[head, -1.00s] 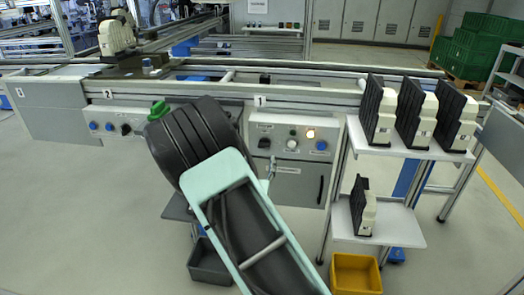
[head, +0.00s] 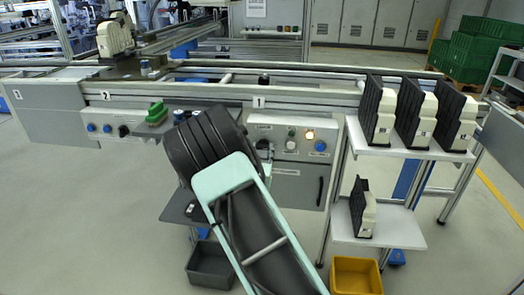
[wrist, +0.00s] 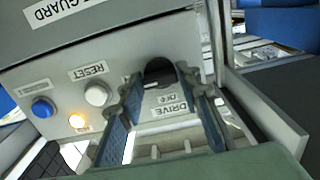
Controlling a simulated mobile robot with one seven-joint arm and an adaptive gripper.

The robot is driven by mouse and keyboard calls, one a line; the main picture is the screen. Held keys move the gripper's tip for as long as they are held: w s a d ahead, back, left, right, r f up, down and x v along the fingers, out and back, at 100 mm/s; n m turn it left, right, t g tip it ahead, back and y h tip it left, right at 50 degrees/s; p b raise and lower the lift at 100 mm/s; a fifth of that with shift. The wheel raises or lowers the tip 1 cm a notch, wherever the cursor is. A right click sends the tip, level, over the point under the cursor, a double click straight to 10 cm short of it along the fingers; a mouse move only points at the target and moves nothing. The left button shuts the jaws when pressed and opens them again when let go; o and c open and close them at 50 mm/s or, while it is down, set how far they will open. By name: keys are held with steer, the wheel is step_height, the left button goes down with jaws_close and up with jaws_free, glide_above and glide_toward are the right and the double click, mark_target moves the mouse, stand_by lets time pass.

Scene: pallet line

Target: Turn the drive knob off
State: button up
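The drive knob (wrist: 160,72) is a dark round knob on the grey control panel, above a DRIVE label in the wrist view. In the head view the black knob (head: 263,144) shows at the left of the panel under sign 1, just right of my arm. My gripper (wrist: 157,76) is open, with one blue-grey finger on each side of the knob. I cannot tell whether the fingers touch it or how the knob is turned. In the head view my own arm hides the gripper.
Beside the knob are a white RESET button (wrist: 97,94), a lit amber lamp (wrist: 77,121) and a blue button (wrist: 42,107). A white shelf (head: 398,150) with black-and-cream parts stands right of the panel. A yellow bin (head: 356,276) and grey bin (head: 211,265) are below.

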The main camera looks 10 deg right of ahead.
steer(key=c, duration=0.6)
steer(key=shift+n, duration=0.4)
steer(key=n, duration=0.7)
steer(key=shift+n+p, duration=0.3)
steer(key=shift+p, duration=0.05)
steer(key=n+p, duration=0.1)
steer(key=n, duration=0.4)
steer(key=shift+n+p, duration=0.4)
steer(key=shift+n, duration=1.8)
